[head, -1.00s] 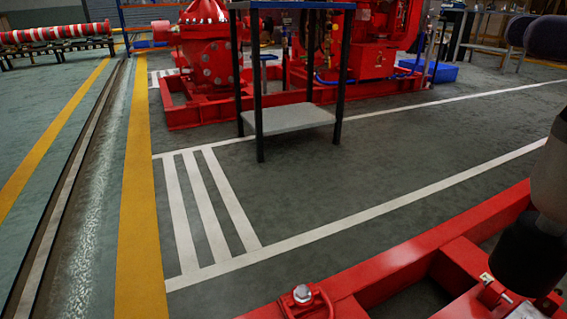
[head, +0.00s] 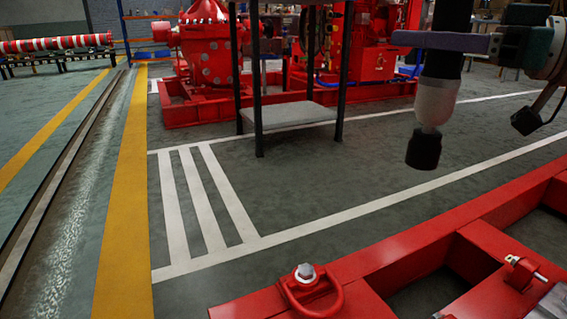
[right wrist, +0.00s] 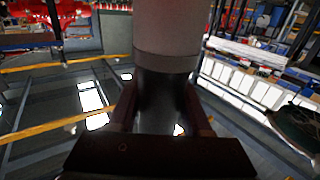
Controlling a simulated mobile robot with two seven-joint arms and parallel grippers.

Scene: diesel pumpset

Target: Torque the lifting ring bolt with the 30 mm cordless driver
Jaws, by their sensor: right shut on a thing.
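The lifting ring bolt (head: 306,272) has a pale hex head and a red ring beside it. It sits on the corner of the red base frame (head: 400,255) at the bottom of the head view. My right gripper (head: 440,42) is shut on the cordless driver (head: 437,100), which has a black body, a grey-white nose and a black socket (head: 423,150) pointing down. The socket is above and to the right of the bolt in the picture, clearly apart from it. The right wrist view shows the driver body (right wrist: 165,100) between the fingers. My left gripper is not in view.
Another bolt with a red lug (head: 525,270) stands on the frame at right. A dark-legged stand with a grey shelf (head: 290,117) is behind, before a red pumpset (head: 215,60). Grey floor with white lines lies clear between the stand and the near frame.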

